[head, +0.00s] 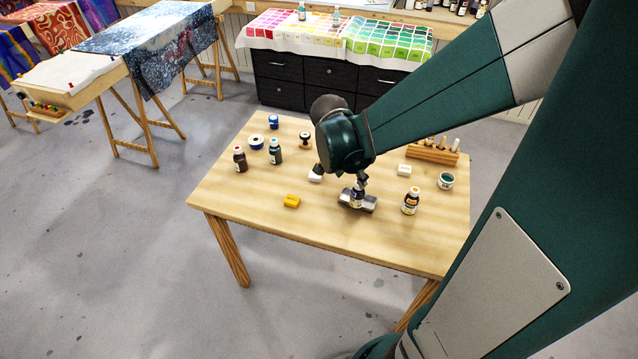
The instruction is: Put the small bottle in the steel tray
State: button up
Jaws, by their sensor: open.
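The steel tray (371,204) is a small grey dish near the middle front of the wooden table. A small dark bottle with a pale label (357,199) shows at the tray, directly under my gripper (360,186). It looks upright and within the tray's outline, but its base is too small to make out. My gripper is open and points down at the bottle's top. Its fingers partly cover the bottle's upper part, and I cannot tell whether they touch it.
On the table (240,205) stand an amber bottle (411,202) right of the tray, a green bottle (275,152) and a dark red bottle (240,160) at left. A wooden rack (432,153) stands behind. The front left is clear.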

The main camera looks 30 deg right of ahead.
jog(key=s+a+r+n+t+y, duration=0.2)
jog(key=s+a+r+n, duration=0.3)
jog(key=a+r+n, duration=0.2)
jog(key=s+a+r+n+t+y, duration=0.2)
jog(key=s+a+r+n, duration=0.4)
jog(key=a, duration=0.5)
jog(key=shift+r+n+t, duration=0.8)
jog(key=shift+r+n, duration=0.2)
jog(key=shift+r, duration=0.2)
